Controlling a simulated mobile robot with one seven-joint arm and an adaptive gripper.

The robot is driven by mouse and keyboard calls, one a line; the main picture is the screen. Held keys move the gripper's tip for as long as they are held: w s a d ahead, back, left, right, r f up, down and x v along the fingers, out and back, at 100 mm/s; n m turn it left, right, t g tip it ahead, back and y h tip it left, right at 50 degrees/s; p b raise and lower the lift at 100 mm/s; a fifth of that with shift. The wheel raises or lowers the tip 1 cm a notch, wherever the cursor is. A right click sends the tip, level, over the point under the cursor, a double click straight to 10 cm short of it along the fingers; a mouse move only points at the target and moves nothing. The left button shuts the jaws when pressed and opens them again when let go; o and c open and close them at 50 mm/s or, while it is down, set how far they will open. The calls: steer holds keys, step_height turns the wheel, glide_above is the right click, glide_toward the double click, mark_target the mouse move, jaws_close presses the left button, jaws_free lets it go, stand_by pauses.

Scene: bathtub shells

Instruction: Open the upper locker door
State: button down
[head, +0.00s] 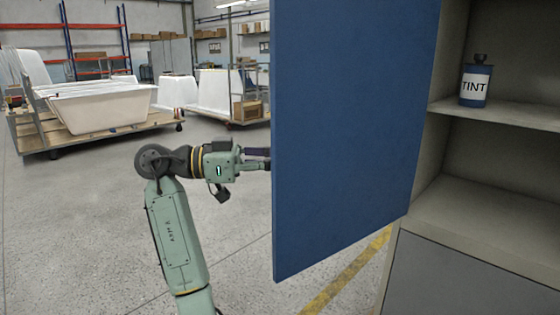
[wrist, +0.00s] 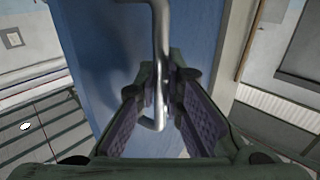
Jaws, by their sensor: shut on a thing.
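The blue upper locker door (head: 350,130) stands swung wide open in the head view. Its inner face is towards the camera and the locker interior (head: 500,190) is exposed on the right. My gripper (head: 267,158) reaches the door's left edge from the left, and its fingertips are partly hidden behind the door. In the wrist view the blue outer face (wrist: 100,60) carries a bent metal handle (wrist: 158,35). My gripper (wrist: 166,92) is shut on this handle, with a purple-lined finger on each side of it.
A blue TINT container (head: 475,85) stands on the locker's upper shelf (head: 510,112). A grey lower door (head: 470,275) is shut below. Carts with white bathtub shells (head: 100,108) stand at the back left. The floor (head: 90,230) around my arm is clear.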

steer(key=c, duration=1.7)
jaws_free()
steer(key=shift+a, duration=0.1)
steer(key=a, duration=1.1)
steer(key=shift+w+a, duration=0.15)
steer(key=shift+a, duration=0.25)
